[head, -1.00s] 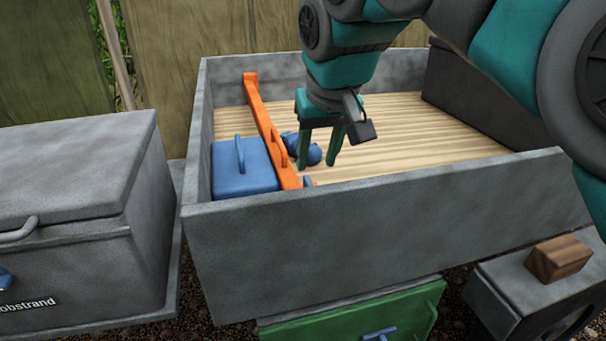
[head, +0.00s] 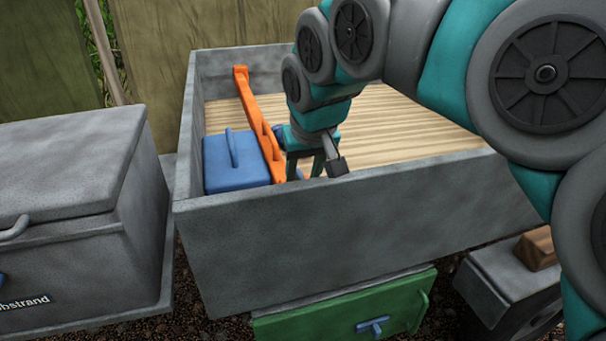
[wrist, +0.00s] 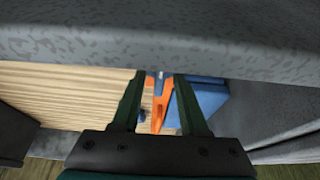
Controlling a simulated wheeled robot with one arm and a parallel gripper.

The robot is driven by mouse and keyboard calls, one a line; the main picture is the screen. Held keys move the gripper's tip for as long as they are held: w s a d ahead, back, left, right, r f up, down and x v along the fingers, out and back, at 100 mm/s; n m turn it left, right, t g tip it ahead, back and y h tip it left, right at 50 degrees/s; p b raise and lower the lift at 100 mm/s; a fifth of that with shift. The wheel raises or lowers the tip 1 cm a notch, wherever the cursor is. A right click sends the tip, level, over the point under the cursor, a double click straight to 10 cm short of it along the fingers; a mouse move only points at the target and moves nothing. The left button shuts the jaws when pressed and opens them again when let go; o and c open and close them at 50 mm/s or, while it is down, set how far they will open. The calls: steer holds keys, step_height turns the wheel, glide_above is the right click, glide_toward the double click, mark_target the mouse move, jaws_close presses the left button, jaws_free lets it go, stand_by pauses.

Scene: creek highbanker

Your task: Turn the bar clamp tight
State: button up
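The bar clamp (head: 258,118) is a long orange bar with blue parts, lying along the left side of the grey tray, beside a blue lidded box (head: 222,176). My gripper (head: 305,177) points down inside the tray, just right of the clamp's near end, close to the front wall. In the wrist view, its two fingers (wrist: 160,74) are apart, with the orange clamp (wrist: 163,103) and a small blue part of it (wrist: 157,84) showing between them. I cannot tell whether the fingers touch it. My wrist hides most of the clamp's blue parts in the head view.
The tray's front wall (head: 340,215) stands close to my gripper; in the wrist view a grey wall (wrist: 160,45) spans the top. The tray's slatted floor (head: 400,125) is clear to the right. A grey chest (head: 75,165) stands left, a green drawer (head: 345,305) below.

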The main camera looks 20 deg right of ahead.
jaws_close()
steer(key=shift+n, duration=0.4)
steer(key=n+y, duration=0.1)
steer(key=n, duration=0.2)
steer(key=shift+w+d+r+n+y, duration=0.1)
steer(key=shift+r+n+y, duration=0.05)
steer(key=shift+n+y, duration=0.25)
steer(key=n, duration=0.2)
steer(key=n+g+y, duration=0.1)
steer(key=n, duration=0.1)
steer(key=shift+d+y+p, duration=0.1)
steer(key=shift+y+p, duration=0.2)
steer(key=shift+p, duration=0.05)
steer(key=n+g, duration=0.1)
steer(key=n, duration=0.3)
steer(key=shift+w+y+p, duration=0.2)
steer(key=shift+y+p, duration=0.2)
steer(key=n+g, duration=0.2)
steer(key=n, duration=0.3)
steer(key=shift+d, duration=0.1)
steer(key=shift+n, duration=0.3)
